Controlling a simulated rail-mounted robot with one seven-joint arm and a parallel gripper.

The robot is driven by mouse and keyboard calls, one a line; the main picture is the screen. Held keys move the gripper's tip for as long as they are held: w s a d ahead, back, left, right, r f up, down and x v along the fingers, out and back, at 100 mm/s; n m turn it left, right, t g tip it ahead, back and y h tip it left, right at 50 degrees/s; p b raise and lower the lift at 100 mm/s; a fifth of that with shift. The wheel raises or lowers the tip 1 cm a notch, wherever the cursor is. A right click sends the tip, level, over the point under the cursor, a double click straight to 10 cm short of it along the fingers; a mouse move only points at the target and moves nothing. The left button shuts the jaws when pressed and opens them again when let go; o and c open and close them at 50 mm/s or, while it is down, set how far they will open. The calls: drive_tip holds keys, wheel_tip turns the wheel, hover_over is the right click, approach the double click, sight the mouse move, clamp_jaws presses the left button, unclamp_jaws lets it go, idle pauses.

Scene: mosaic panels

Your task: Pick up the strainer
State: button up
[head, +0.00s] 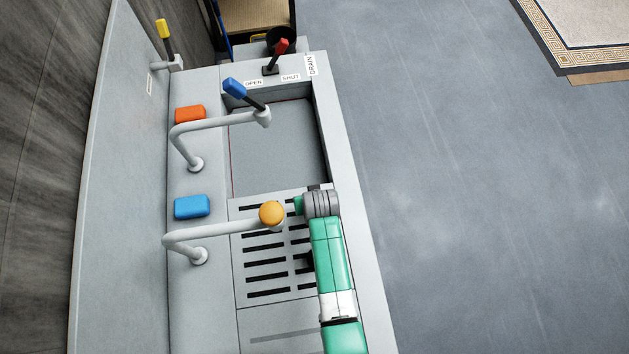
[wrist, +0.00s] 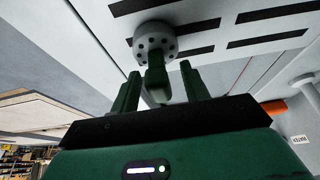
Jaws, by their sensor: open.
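In the wrist view, a round grey perforated disc that looks like the strainer (wrist: 154,40) is in front of the slotted rack (wrist: 203,27). A dark green stem or handle extends from it toward my gripper (wrist: 158,80). My gripper is open, with one finger on each side of the stem. I cannot tell whether either finger touches it. In the head view my green arm covers this spot, and the strainer cannot be made out there. The slotted rack (head: 263,261) shows left of my arm, on the sink counter.
An orange block (head: 190,114) and a blue block (head: 192,207) lie nearby. The basin (head: 280,145) looks empty.

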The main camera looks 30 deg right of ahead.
clamp_jaws()
drive_tip(key=shift+r, duration=0.1)
wheel_tip(320, 180, up, 10)
drive_tip(key=shift+f, duration=0.1)
idle(0.4)
